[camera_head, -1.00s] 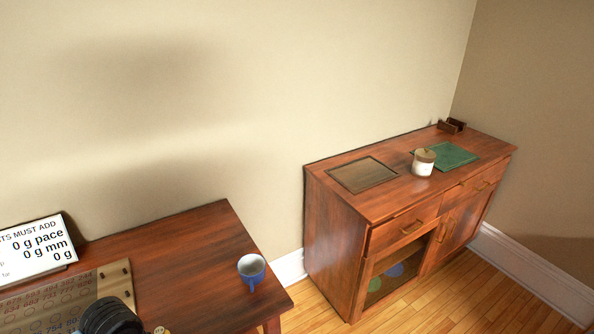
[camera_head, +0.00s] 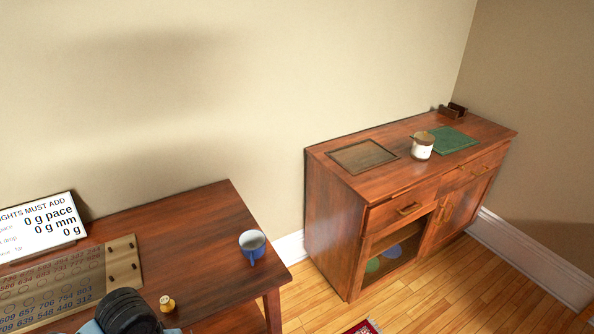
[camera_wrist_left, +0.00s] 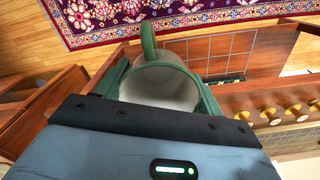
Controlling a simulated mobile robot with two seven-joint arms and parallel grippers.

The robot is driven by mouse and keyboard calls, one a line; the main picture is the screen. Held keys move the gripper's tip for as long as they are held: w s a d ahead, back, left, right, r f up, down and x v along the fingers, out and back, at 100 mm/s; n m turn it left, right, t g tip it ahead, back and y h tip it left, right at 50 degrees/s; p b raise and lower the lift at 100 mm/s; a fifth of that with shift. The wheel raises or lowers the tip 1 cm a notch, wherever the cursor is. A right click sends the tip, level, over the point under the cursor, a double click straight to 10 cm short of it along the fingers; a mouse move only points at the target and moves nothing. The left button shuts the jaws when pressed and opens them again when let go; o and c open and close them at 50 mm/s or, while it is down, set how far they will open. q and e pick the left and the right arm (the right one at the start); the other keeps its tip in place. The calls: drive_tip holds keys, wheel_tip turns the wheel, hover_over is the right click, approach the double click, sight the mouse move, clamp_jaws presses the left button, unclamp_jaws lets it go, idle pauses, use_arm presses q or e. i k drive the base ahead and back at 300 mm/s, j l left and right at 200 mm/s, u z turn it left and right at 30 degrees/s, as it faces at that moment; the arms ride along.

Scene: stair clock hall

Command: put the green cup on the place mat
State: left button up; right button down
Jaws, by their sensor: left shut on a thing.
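The green cup (camera_wrist_left: 165,84) is in my left gripper (camera_wrist_left: 163,72) in the left wrist view. I look into its white inside, and its green handle points to the top of the picture. The gripper is shut on the cup. In the head view the cup and the jaws are out of sight, and only part of my left arm shows at the bottom left. A flat green mat (camera_head: 452,140) lies on the sideboard top (camera_head: 400,182), towards its right end, well apart from my arm. My right gripper is not in view.
A small wooden holder (camera_head: 453,110) is behind. The desk (camera_head: 190,232) bears a blue mug (camera_head: 252,245), a yellow knob-like piece (camera_head: 167,303) and a sign (camera_head: 42,228).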

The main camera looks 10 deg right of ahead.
sight(452, 139)
drive_tip(key=i+l+z, duration=0.15)
drive_tip(key=z, duration=0.3)
drive_tip(key=i+l+z, duration=0.2)
drive_tip(key=z, duration=0.3)
drive_tip(key=i+l+z, duration=0.25)
drive_tip(key=i, duration=0.2)
drive_tip(key=i+l+z, duration=0.2)
drive_tip(key=i, duration=0.3)
drive_tip(key=i+l, duration=0.15)
drive_tip(key=i, duration=0.8)
drive_tip(key=i+l+z, duration=0.1)
drive_tip(key=i, duration=0.85)
drive_tip(key=l, duration=0.1)
